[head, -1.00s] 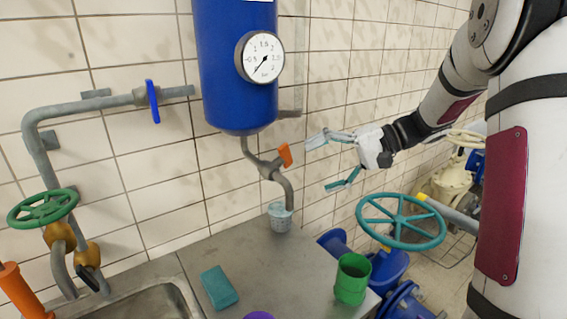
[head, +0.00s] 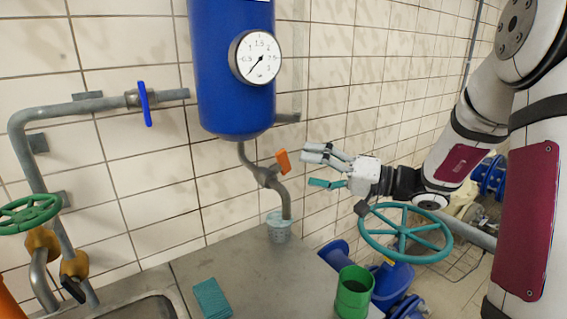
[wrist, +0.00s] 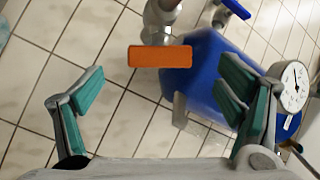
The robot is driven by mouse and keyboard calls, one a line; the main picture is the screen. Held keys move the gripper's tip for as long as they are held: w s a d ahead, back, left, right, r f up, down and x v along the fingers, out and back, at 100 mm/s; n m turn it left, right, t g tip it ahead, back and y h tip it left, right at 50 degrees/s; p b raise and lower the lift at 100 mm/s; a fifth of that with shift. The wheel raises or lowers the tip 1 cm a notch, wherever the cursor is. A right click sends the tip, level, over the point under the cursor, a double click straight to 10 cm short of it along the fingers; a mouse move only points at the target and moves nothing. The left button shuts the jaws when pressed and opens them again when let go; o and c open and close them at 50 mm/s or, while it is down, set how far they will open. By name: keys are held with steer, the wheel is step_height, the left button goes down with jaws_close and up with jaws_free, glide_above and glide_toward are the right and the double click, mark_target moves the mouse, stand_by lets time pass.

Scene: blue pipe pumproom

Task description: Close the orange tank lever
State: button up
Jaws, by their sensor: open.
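The orange tank lever (head: 283,161) is on the grey pipe (head: 262,172) under the blue tank (head: 232,70). In the wrist view the lever (wrist: 160,56) is an orange block ahead of my gripper, roughly between its fingers but beyond the tips. My gripper (head: 312,166) is open and empty, just right of the lever in the head view, with a gap between them. Its teal-padded fingers (wrist: 160,92) are spread wide in the wrist view. The blue tank (wrist: 205,75) lies behind the lever there.
A pressure gauge (head: 255,56) is on the tank. A clear cup (head: 279,228) stands below the pipe outlet. A green mug (head: 353,293) and a teal sponge (head: 211,298) are on the counter (head: 235,262). A teal handwheel (head: 404,233) is below my gripper.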

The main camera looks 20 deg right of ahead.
mark_target(285, 164)
steer(key=x, duration=0.7)
steer(key=shift+p, duration=0.35)
steer(key=shift+c, duration=0.6)
